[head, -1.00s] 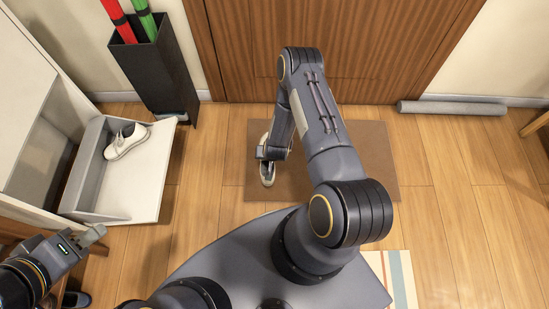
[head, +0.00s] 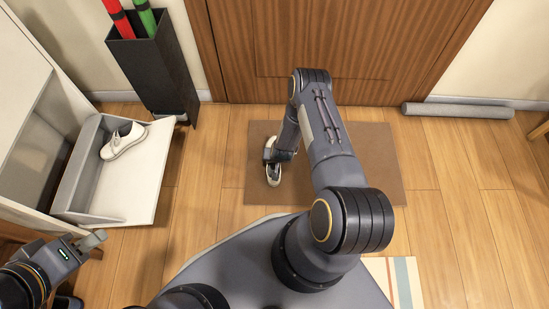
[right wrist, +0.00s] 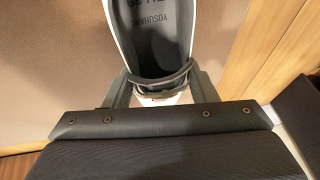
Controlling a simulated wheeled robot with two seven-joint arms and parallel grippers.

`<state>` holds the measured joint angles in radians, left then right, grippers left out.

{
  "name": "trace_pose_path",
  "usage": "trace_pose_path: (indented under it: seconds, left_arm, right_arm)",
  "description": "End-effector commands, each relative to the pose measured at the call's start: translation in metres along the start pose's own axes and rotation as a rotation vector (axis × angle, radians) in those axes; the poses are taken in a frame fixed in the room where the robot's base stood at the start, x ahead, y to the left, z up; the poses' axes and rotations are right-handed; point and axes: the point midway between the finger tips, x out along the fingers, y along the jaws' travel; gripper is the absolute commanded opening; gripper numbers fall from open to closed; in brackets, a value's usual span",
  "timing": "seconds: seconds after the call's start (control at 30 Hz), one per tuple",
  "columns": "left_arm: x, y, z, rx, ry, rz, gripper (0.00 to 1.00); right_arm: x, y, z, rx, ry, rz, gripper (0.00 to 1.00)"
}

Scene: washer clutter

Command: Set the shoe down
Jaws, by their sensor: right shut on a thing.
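A white shoe with a grey insole (right wrist: 157,35) is between the fingers of my right gripper (right wrist: 160,90), which is shut on its heel end in the right wrist view. In the head view this shoe (head: 273,176) shows partly below my right gripper (head: 271,158), over the brown mat (head: 350,160). My arm hides part of it, and I cannot tell whether its sole touches the mat. A second white shoe (head: 124,141) lies in the open tilt-out compartment (head: 140,192) at the left. My left gripper (head: 92,241) is at the lower left, below that compartment; its finger gap is unclear.
A black stand (head: 155,75) with red and green rolled items stands at the back left. A wooden door (head: 330,45) is behind the mat. A grey roll (head: 455,110) lies along the wall. A striped rug (head: 405,285) is at the front right.

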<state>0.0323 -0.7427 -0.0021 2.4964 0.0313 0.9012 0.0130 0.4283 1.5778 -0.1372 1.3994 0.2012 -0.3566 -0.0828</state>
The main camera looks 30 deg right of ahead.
Motion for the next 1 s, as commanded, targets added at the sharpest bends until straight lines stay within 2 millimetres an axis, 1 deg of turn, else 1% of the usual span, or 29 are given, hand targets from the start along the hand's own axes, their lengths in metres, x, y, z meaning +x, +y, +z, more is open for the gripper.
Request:
trace_pose_path:
  seconds: [0.07,0.1,0.27,0.53,0.67,0.77,1.0]
  left_arm:
    - [0.003,-0.001,0.002,0.000,0.000,0.000,0.36]
    - [0.003,-0.001,0.001,0.000,0.000,0.000,0.36]
    - [0.002,-0.001,0.001,0.000,0.000,0.000,0.36]
    - [0.001,-0.001,0.001,0.000,0.000,0.000,0.36]
    - [-0.004,0.002,-0.002,0.000,0.000,0.000,0.36]
    - [-0.012,0.005,-0.006,0.000,0.000,0.000,0.36]
    - [-0.031,0.014,-0.016,0.000,0.000,0.000,0.36]
  right_arm:
    - [0.003,0.000,0.001,0.000,0.001,0.000,0.24]
    - [0.002,0.000,0.001,0.000,0.000,0.000,0.54]
    - [0.002,0.000,0.001,0.000,0.000,0.000,0.75]
    - [0.001,0.000,0.000,0.000,0.000,0.000,0.75]
    - [-0.008,0.000,-0.001,0.000,-0.001,0.000,0.75]
    - [-0.026,-0.001,-0.003,-0.001,0.001,0.000,0.75]
    - [-0.080,-0.001,-0.002,0.001,-0.001,0.000,0.75]
